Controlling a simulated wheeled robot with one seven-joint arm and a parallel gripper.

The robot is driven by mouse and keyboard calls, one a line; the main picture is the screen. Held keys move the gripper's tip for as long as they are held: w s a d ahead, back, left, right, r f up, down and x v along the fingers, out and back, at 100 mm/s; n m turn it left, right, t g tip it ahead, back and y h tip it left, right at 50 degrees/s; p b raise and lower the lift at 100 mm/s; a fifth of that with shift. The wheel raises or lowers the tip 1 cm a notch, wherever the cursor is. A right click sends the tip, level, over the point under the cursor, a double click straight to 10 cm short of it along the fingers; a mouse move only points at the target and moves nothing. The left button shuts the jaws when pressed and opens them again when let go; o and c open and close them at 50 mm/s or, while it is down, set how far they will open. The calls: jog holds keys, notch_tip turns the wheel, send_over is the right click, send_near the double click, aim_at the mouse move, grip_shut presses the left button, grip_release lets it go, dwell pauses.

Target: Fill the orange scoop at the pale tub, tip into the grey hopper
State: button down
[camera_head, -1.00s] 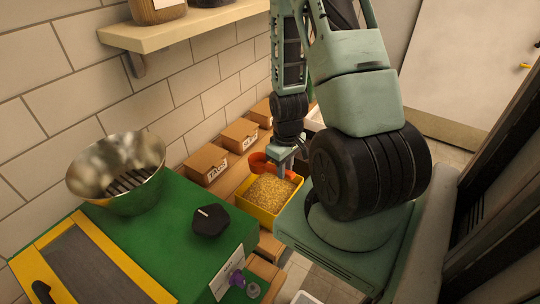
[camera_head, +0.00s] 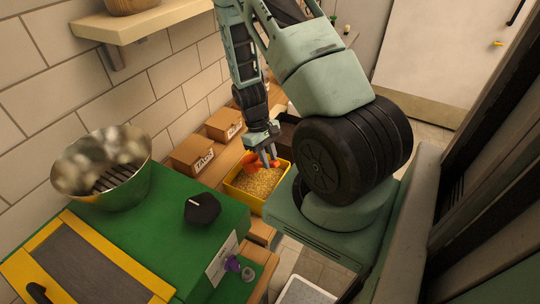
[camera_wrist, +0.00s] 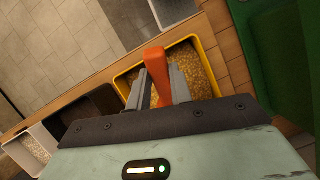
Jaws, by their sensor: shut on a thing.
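My gripper (camera_head: 268,154) is shut on the orange scoop (camera_head: 250,163). In the wrist view, its fingers (camera_wrist: 160,88) clasp the upright orange handle (camera_wrist: 156,65); the scoop's bowl is hidden there. The scoop is at the back part of a yellow tub (camera_head: 238,194) of golden grain; I cannot tell whether it touches the grain. A pale tub (camera_wrist: 18,146) with whitish contents shows at the lower left of the wrist view, apart from my gripper. The grey metal hopper (camera_head: 135,190) stands on a green machine at the left of the head view.
A dark tub (camera_wrist: 78,108) lies between the yellow and pale tubs. Labelled cardboard boxes (camera_head: 195,155) line the tiled wall. A wooden shelf (camera_head: 140,25) juts out above.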

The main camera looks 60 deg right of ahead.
notch_tip(320, 180, down, 8)
jog(key=b, duration=0.5)
jog(key=shift+f, duration=0.2)
dwell(1.3)
